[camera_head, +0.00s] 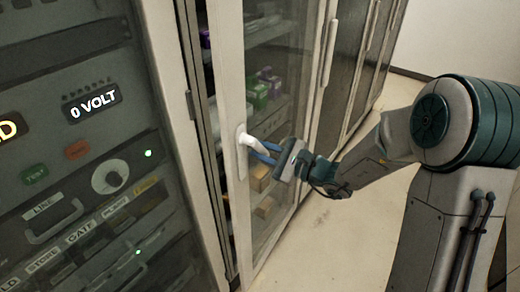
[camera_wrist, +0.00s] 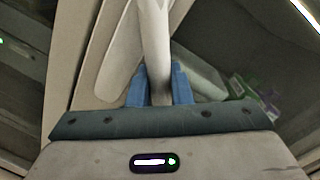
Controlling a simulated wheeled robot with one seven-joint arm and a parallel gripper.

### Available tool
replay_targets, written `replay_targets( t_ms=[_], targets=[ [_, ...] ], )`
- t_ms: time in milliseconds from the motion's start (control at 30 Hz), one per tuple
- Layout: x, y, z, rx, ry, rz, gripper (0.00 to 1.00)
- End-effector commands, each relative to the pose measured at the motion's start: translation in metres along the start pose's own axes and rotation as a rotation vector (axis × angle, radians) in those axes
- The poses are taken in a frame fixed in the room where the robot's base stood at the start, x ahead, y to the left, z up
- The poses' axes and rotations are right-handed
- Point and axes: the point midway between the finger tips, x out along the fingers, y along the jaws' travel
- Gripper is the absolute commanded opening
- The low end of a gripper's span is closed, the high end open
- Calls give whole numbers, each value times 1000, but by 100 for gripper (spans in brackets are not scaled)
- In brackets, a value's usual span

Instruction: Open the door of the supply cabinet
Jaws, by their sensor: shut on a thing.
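The supply cabinet's glass door has a pale frame (camera_head: 229,75) and stands ajar. A gap shows along its left edge, with part of the shelves visible through it. The white door handle (camera_head: 242,139) is on that left edge. My gripper (camera_head: 262,151) reaches in from the right and its blue fingers are shut on the handle. In the wrist view the handle (camera_wrist: 155,40) runs down between the two blue fingertips (camera_wrist: 158,88). The handle's lower part is hidden by the gripper.
Boxes, some purple and green (camera_head: 257,92), stand on shelves behind the glass. A rack panel (camera_head: 80,150) with lit displays is close on the left. More cabinet doors, one with a pale handle (camera_head: 328,52), run to the right. The floor (camera_head: 325,235) below the gripper is clear.

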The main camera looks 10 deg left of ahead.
Motion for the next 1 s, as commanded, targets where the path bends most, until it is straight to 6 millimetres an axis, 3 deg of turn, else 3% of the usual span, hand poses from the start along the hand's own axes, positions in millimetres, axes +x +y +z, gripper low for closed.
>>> replay_targets(
  t_ms=[233, 800, 1000],
  targets=[
    [-4, -1, -1, 0, -3, 4, 0],
    [-49, -7, -4, -2, -55, 73, 0],
    [-55, -7, -4, 0, -64, 88, 0]
  ],
)
